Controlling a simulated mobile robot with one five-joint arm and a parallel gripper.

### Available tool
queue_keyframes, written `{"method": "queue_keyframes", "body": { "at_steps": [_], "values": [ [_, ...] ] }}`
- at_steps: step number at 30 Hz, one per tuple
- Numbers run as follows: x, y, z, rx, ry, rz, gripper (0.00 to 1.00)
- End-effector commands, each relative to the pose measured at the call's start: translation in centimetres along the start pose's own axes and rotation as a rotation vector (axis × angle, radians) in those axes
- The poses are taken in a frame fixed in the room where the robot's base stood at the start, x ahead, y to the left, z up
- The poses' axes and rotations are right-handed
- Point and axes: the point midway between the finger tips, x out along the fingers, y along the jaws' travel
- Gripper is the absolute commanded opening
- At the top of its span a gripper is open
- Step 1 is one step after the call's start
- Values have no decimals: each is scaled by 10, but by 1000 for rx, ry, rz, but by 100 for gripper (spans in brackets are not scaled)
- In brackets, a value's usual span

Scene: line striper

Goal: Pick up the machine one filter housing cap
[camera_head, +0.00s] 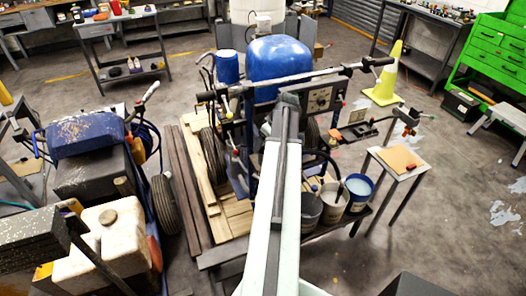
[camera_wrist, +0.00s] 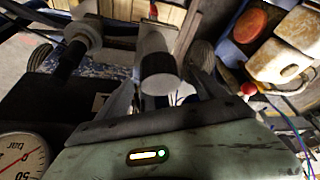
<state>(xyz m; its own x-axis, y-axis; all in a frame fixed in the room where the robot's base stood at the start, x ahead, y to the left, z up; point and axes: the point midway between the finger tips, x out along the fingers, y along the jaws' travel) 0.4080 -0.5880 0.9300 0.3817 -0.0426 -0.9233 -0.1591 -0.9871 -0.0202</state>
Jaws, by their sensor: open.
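In the wrist view, a pale cylinder with a dark ribbed end cap (camera_wrist: 160,76) stands in the middle. It looks like a filter housing cap, but no label shows which machine it belongs to. My gripper (camera_wrist: 163,88) is open, with one grey finger on each side of this dark cap. I cannot tell whether either finger touches it. In the head view my pale arm reaches up to the middle machine with the blue tank (camera_head: 280,58). My fingers and the cap cannot be made out there.
In the wrist view a pressure gauge (camera_wrist: 20,158) is at lower left, a black-ended grip (camera_wrist: 72,55) at left, and an orange-brown cap (camera_wrist: 250,24) at upper right. In the head view, buckets (camera_head: 357,190) stand right of my arm, and a second machine with a dirty white tank (camera_head: 110,240) is at left.

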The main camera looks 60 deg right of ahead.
Motion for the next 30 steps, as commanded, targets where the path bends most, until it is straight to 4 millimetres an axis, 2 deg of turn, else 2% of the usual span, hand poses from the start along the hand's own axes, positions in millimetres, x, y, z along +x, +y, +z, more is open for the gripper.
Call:
{"method": "queue_keyframes", "body": {
  "at_steps": [1, 3, 10, 11, 15, 18, 26, 30],
  "values": [
    [18, 1, 3, 0, 0, 0, 79],
    [26, 1, 3, 1, 0, 0, 79],
    [23, 0, 1, 1, 0, 0, 79],
    [23, 0, 1, 2, 0, 0, 73],
    [23, 1, 1, 2, 0, 0, 34],
    [22, 1, 1, 2, 0, 0, 8],
    [20, 1, 0, 2, 0, 1, 8],
    [6, 1, -5, 3, 0, 1, 8]
  ]
}}
